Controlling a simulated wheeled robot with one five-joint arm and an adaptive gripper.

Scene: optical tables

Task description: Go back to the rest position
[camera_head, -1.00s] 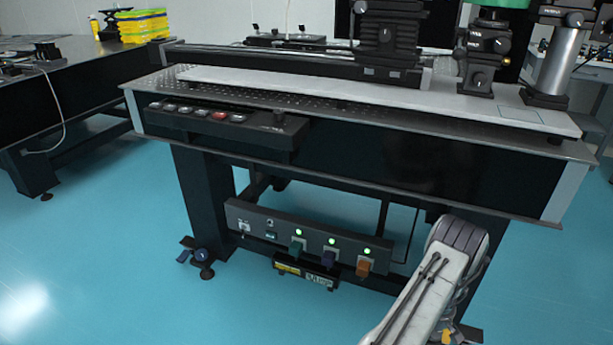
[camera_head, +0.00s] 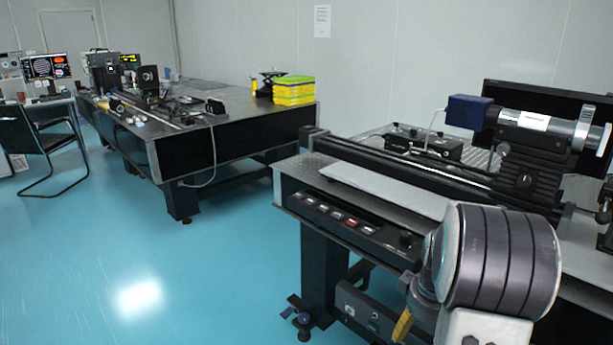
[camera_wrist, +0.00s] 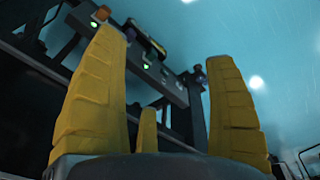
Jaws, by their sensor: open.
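My gripper (camera_wrist: 162,46) is open in the wrist view, with its yellow fingers wide apart and nothing between them. Behind the fingers, the wrist view shows a dark panel with green lights (camera_wrist: 147,66) and the blue floor, apparently tilted. In the head view my arm fills the lower right, in front of the near optical table (camera_head: 296,181). Only a small yellow part shows beside the arm there, and the rest of the gripper is hidden or out of frame.
A row of switches (camera_head: 350,222) runs along the near table's front edge. A cylindrical instrument (camera_head: 535,122) stands on top. A second optical table (camera_head: 235,148) with yellow and green boxes (camera_head: 294,91) stands behind, and a chair (camera_head: 45,150) at left. The floor at lower left is clear.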

